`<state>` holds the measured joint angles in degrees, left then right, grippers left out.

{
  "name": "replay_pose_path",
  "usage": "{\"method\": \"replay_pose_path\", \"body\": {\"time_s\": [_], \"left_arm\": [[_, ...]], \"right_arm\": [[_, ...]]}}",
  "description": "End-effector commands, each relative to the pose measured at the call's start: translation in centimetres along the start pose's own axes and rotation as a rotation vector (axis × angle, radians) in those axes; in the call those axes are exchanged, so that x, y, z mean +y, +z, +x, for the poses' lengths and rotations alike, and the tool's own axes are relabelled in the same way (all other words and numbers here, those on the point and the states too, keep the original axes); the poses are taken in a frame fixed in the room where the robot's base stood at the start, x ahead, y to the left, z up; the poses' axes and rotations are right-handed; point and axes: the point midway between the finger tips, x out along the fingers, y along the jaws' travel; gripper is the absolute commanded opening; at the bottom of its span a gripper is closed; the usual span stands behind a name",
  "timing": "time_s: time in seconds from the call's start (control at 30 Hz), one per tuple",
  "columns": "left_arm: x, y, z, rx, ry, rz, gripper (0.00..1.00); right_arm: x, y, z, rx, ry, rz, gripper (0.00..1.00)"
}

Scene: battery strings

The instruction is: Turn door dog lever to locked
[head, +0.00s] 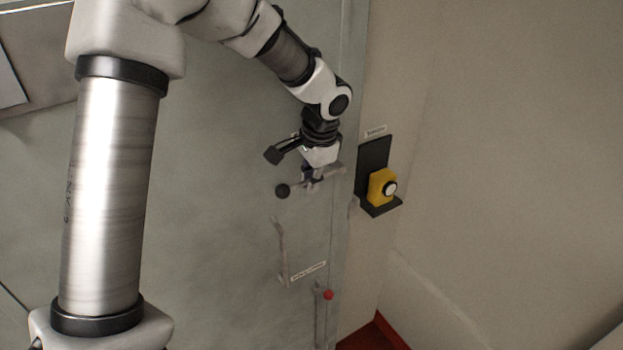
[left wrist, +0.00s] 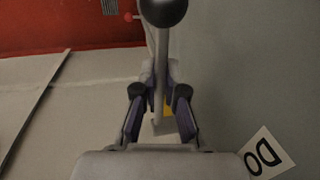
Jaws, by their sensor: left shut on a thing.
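The door dog lever (head: 297,187) is a thin grey bar with a black ball knob (head: 282,191) at its left end, on the grey-green door (head: 220,200). It lies roughly level in the head view. My left gripper (head: 313,178) is at the bar, to the right of the knob. In the left wrist view the gripper's fingers (left wrist: 160,100) are on both sides of the lever's bar (left wrist: 161,50), shut on it, with the knob (left wrist: 164,10) beyond the fingertips. The fingers hide part of the bar. My right gripper is in neither view.
A vertical door handle (head: 281,252), a small label (head: 309,271) and a red knob (head: 328,295) are below the lever.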

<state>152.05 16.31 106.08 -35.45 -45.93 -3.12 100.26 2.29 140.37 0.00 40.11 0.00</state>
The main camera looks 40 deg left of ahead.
Motion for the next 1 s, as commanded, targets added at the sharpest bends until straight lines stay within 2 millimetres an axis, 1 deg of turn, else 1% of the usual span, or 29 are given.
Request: {"method": "replay_pose_path", "body": {"time_s": [0.03, 0.07, 0.1, 0.37, 0.47, 0.57, 0.67, 0.8, 0.9, 1.0], "left_arm": [[-0.1, -0.1, -0.2, 0.004, -0.004, 0.001, 0.17], [-0.1, -0.1, -0.2, 0.004, -0.004, 0.001, 0.27], [-0.1, -0.1, -0.2, 0.003, -0.004, 0.001, 0.36], [-0.1, 0.0, -0.1, 0.001, -0.002, 0.001, 0.36], [-0.1, 0.0, -0.7, 0.002, -0.002, 0.000, 0.36], [-0.1, -0.1, -2.2, 0.004, -0.005, 0.000, 0.36], [-0.1, -0.1, -4.6, 0.005, -0.005, -0.001, 0.36], [-0.1, -0.1, -8.3, 0.006, -0.005, -0.001, 0.36], [-0.1, -0.1, -10.4, 0.005, -0.005, 0.000, 0.36], [-0.1, 0.0, -11.7, 0.004, -0.003, 0.000, 0.36]], "right_arm": [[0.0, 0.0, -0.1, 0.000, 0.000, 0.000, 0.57], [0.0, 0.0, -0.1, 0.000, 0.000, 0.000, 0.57], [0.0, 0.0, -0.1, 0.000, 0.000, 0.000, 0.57], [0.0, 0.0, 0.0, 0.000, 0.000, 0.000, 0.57], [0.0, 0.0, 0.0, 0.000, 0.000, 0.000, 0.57], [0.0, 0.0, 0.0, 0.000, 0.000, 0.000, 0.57], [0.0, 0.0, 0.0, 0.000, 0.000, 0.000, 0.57], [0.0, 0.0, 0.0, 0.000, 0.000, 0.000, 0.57], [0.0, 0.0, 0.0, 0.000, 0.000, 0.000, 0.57], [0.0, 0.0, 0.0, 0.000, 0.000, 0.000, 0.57]]}}
